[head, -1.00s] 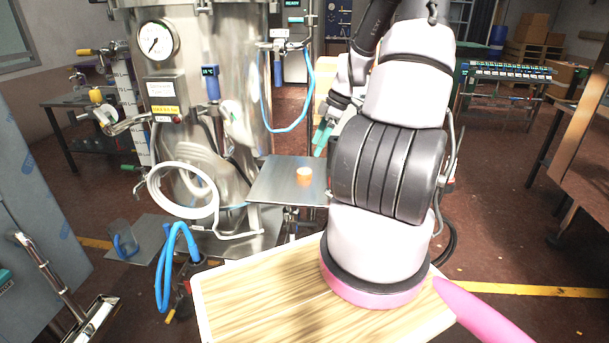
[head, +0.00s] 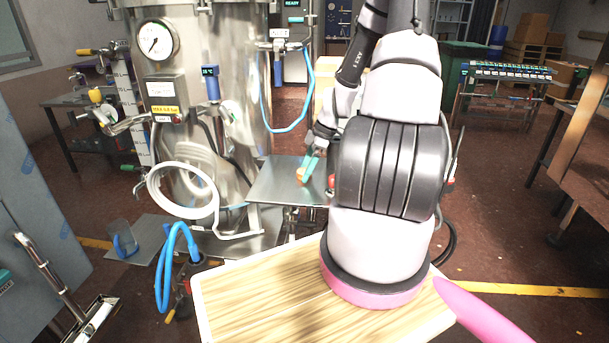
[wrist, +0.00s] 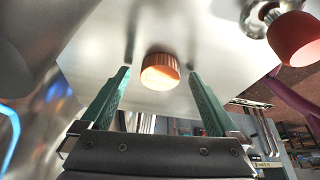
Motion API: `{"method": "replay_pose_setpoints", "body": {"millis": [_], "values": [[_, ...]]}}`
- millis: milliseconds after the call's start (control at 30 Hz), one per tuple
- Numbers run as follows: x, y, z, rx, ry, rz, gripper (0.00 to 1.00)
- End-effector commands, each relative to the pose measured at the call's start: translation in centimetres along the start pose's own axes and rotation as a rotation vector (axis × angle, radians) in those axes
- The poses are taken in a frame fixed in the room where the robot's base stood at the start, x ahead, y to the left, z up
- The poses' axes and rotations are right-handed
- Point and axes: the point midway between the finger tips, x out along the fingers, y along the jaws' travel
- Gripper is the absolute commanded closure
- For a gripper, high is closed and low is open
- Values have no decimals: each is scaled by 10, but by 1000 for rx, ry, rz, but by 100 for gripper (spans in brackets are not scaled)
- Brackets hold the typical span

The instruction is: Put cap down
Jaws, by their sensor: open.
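The orange cap (wrist: 160,72) lies on the grey metal shelf plate; the wrist view shows it between and just beyond the fingertips. In the head view the cap (head: 301,176) is partly covered by the teal fingers. My gripper (wrist: 160,75) is open, with one finger on each side of the cap and a visible gap to each. In the head view my gripper (head: 307,170) reaches down over the plate (head: 268,190).
A red knob (wrist: 297,40) is at the right of the wrist view, near the plate's edge. A large steel tank (head: 235,100) stands behind and left of the plate. A blue hose (head: 262,95) hangs on it. The plate's left part is clear.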

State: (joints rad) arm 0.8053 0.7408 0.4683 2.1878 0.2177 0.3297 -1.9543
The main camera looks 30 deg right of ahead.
Motion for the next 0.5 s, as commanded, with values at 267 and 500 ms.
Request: {"method": "replay_pose_setpoints", "body": {"millis": [267, 500], "values": [[0, 0, 0, 1, 0, 0, 93], [-2, 0, -1, 0, 0, 1, 100]]}}
